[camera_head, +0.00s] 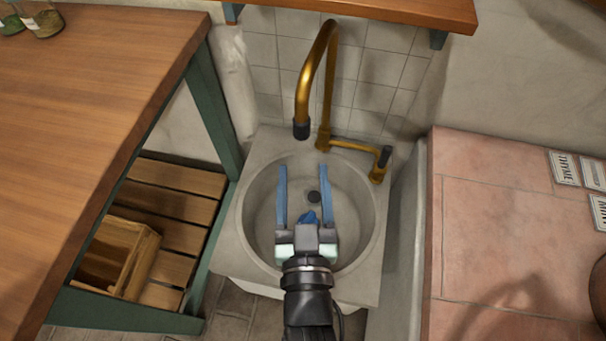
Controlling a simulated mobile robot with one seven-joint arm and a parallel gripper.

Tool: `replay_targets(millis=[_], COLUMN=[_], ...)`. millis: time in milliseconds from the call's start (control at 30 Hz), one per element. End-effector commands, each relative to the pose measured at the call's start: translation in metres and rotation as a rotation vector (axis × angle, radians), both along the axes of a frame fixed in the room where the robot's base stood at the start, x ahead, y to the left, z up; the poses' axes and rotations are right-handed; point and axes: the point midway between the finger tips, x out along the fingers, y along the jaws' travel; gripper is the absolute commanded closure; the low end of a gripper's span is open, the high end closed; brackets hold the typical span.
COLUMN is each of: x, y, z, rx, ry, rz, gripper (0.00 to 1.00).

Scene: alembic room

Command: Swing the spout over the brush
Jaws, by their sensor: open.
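The brass spout (318,70) arches up from the back of the round stone sink (250,215) and comes down to a dark nozzle at the left of its post. A side pipe with a dark lever (384,157) joins the post at the right. My gripper (306,168) is over the basin, in front of the nozzle and apart from it. Its two blue fingers are spread and point at the back wall. A small blue shape (308,217) shows between the finger bases; I cannot tell if it is the brush. No other brush is visible; my gripper and arm hide part of the basin.
A wooden table (90,110) with green legs stands at the left, with a slatted shelf and a wooden crate (120,255) below. A tiled pink counter (500,220) with label cards is at the right. A wooden shelf (390,10) overhangs the spout's back.

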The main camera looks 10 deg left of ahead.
Motion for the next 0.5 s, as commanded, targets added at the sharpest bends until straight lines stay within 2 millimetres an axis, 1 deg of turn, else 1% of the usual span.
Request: replay_targets(millis=[33,67,100,167,200,267,300,333,400,500], x=[0.000,0.001,0.002,0.004,0.006,0.008,0.010,0.011,0.014,0.017], y=[0.002,0.003,0.008,0.017,0.024,0.037,0.046,0.052,0.063,0.075], z=[-0.001,-0.002,-0.005,-0.011,-0.017,-0.028,-0.036,-0.041,-0.054,-0.066], rx=[-0.007,-0.019,-0.041,-0.099,-0.151,-0.252,-0.329,-0.390,-0.533,-0.734], ry=[0.002,0.006,0.013,0.026,0.040,0.065,0.080,0.092,0.116,0.137], rz=[0.003,0.008,0.017,0.036,0.054,0.081,0.098,0.109,0.126,0.130], gripper=[0.49,0.55,0.62,0.73,0.80,0.91,0.98,1.00,1.00,1.00])
